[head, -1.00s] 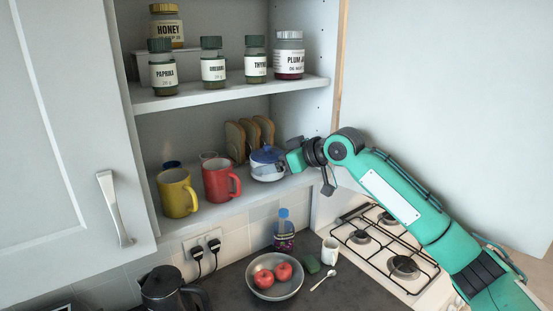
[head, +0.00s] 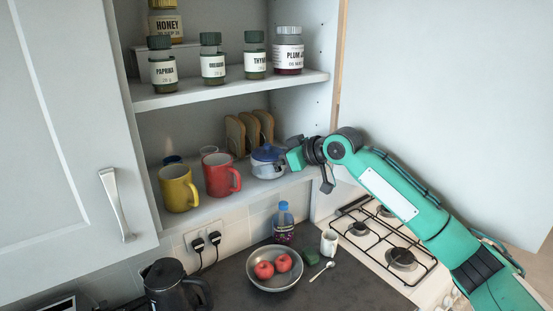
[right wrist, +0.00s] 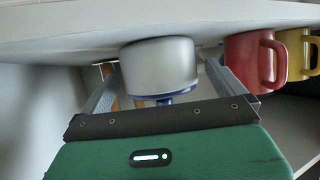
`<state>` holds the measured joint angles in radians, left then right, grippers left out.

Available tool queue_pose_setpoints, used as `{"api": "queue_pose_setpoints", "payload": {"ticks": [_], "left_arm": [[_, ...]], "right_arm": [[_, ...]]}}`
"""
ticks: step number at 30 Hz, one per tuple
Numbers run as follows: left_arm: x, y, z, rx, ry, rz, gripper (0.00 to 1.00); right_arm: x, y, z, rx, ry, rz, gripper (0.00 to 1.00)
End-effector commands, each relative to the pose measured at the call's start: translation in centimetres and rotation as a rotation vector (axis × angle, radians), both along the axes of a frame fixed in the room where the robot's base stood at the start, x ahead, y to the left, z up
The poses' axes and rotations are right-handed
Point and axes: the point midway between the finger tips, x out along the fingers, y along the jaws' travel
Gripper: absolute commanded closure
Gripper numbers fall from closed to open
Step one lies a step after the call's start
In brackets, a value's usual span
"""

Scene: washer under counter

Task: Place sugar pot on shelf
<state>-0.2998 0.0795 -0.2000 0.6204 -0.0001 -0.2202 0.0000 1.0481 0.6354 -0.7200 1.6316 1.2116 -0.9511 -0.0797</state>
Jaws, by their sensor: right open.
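The sugar pot (head: 268,168), white with a blue lid, stands upright on the cupboard's lower shelf (head: 225,204), near the right end. My right gripper (head: 285,158) is open beside the pot's right side. In the right wrist view, which is upside down, the pot (right wrist: 160,64) sits between the two spread fingers, with its blue lid partly hidden by the gripper body. I cannot tell whether a finger touches it. My left gripper is in neither view.
A red mug (head: 219,176) and yellow mug (head: 175,188) stand left of the pot, with a toast rack (head: 235,138) behind it. The upper shelf (head: 220,91) holds several jars. An open door is at right; the hob (head: 385,240) and a bowl (head: 274,282) are below.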

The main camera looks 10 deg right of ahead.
Motion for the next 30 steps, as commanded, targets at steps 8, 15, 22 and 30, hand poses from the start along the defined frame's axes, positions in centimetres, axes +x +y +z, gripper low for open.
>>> {"api": "queue_pose_setpoints", "payload": {"ticks": [8, 15, 22, 30], "left_arm": [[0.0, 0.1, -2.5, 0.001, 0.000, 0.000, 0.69], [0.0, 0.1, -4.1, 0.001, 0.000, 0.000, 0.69], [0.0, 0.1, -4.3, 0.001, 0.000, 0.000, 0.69], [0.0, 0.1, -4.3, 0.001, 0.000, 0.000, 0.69]], "right_arm": [[-2.1, -2.2, 1.2, -0.001, -0.004, -0.002, 0.00], [-4.2, -4.2, 2.8, -0.001, -0.002, -0.001, 0.00], [-4.9, -4.8, 3.4, 0.000, 0.000, -0.001, 0.00], [-4.9, -4.7, 3.5, 0.000, 0.000, -0.001, 0.00]]}}
